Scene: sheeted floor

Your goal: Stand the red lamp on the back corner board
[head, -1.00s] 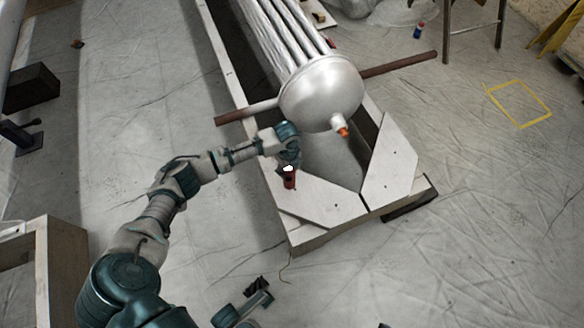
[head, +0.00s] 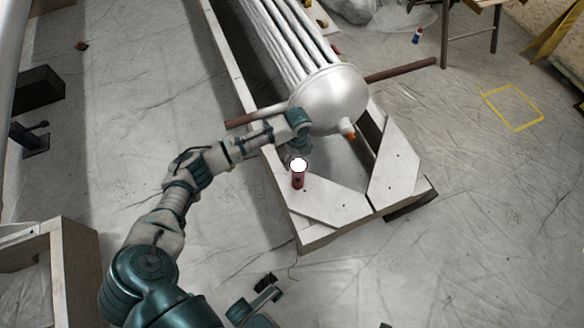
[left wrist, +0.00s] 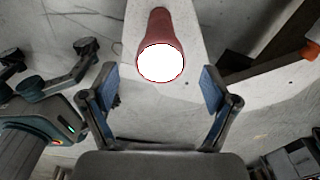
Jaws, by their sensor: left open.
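The red lamp (head: 298,182), a small red cylinder with a bright white end, stands upright on a pale corner board (head: 335,204) of the wooden frame. In the left wrist view the lamp (left wrist: 164,24) shows its glowing end towards the camera, beyond the fingertips. My left gripper (left wrist: 158,92) is open, its two blue-padded fingers apart with nothing between them. In the head view it is just behind the lamp, partly hidden by it and the arm. My right gripper (head: 266,289) shows small at the bottom; its opening is unclear.
A silver tank (head: 330,98) with an orange-tipped nozzle lies over the frame, close to my left wrist. A brown bar (head: 400,70) sticks out on its right. A second corner board (head: 395,170) is to the right. The sheeted floor in front is mostly clear.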

